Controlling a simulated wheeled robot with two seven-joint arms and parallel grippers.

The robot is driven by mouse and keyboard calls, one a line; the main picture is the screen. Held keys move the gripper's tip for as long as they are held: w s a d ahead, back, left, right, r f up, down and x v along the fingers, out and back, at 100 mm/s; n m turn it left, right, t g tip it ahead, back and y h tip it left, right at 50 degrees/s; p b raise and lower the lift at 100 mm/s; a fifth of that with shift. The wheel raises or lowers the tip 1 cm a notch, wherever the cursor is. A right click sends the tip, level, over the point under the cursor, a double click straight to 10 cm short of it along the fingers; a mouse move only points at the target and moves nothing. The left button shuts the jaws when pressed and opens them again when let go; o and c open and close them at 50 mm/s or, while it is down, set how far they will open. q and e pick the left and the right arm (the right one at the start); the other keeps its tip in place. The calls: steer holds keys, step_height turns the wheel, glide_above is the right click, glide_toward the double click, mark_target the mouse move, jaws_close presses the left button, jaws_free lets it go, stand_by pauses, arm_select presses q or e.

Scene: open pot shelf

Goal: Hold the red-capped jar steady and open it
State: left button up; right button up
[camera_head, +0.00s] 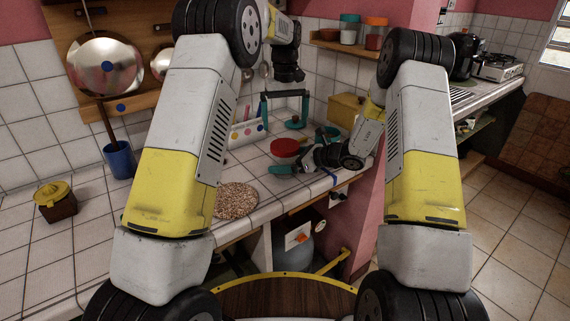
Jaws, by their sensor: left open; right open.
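The red-capped jar (285,147) stands on the white tiled counter, its wide red cap over a pale body that is partly hidden. My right gripper (294,154) is low at the jar's right side, open, with one teal finger in front of the jar and the other behind it. I cannot tell whether the fingers touch it. My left gripper (285,124) is open and points down behind and above the jar, its two fingers spread apart. It appears empty and apart from the cap.
A speckled round mat (237,200) lies near the counter's front edge. A white panel with coloured dots (247,131) and a yellow box (345,110) stand behind. A blue cup (119,159) and a yellow-lidded box (56,201) are left. The left counter is mostly clear.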

mark_target(285, 144)
steer(key=shift+c, duration=0.2)
jaws_close()
arm_select(q)
steer(key=m, duration=1.3)
steer(key=shift+m, duration=0.3)
steer(key=m, duration=1.3)
steer(key=shift+f, duration=4)
